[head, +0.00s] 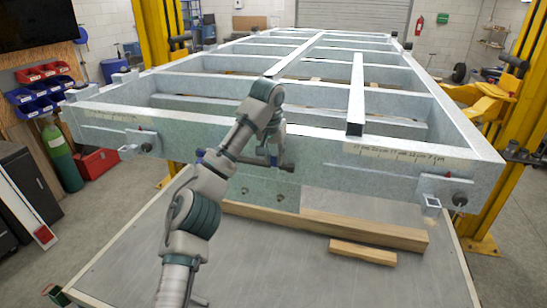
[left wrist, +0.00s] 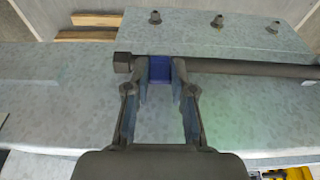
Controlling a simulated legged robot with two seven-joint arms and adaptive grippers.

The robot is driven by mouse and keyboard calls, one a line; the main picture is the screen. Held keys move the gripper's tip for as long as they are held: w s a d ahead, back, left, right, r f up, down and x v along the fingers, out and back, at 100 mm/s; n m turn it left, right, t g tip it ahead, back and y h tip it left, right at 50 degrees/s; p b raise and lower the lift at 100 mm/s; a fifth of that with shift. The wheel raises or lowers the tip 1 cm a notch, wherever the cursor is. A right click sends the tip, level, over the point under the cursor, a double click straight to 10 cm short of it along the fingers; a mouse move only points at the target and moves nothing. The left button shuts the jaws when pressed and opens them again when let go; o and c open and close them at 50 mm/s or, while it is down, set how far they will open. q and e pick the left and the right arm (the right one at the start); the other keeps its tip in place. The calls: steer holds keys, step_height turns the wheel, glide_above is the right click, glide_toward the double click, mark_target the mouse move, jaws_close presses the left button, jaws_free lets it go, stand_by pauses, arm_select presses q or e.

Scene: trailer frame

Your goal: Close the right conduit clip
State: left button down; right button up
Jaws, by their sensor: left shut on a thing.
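A dark conduit (head: 288,167) runs along the outer face of the grey frame's front beam. It also shows in the left wrist view (left wrist: 250,67), with a thicker end cap on the left there. My left gripper (head: 269,160) is at the conduit near its right end in the head view. In the left wrist view its two fingers (left wrist: 160,85) are shut on the blue right conduit clip (left wrist: 159,69), one on each side. Whether the clip is latched cannot be told. Another blue clip (head: 199,154) sits at the conduit's left end. My right gripper is not in view.
The trailer frame (head: 440,150) has several crossbars. Wooden boards (head: 362,230) lie on the grey platform (head: 270,265) below the beam. Bolts (left wrist: 217,21) stick out of a plate by the conduit. Yellow posts (head: 510,130) stand at both sides.

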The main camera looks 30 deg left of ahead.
arm_select(q)
steer(key=c, duration=1)
jaws_free()
steer(key=shift+w, duration=0.1)
steer(key=shift+c, duration=0.2)
steer(key=shift+o, duration=0.3)
steer(key=shift+w+a+f, duration=0.15)
steer(key=shift+w, duration=0.1)
steer(key=shift+s+r, duration=0.15)
steer(key=shift+r, duration=0.3)
steer(key=v, duration=0.6)
steer(key=shift+r, duration=0.25)
steer(key=shift+a+f, duration=0.1)
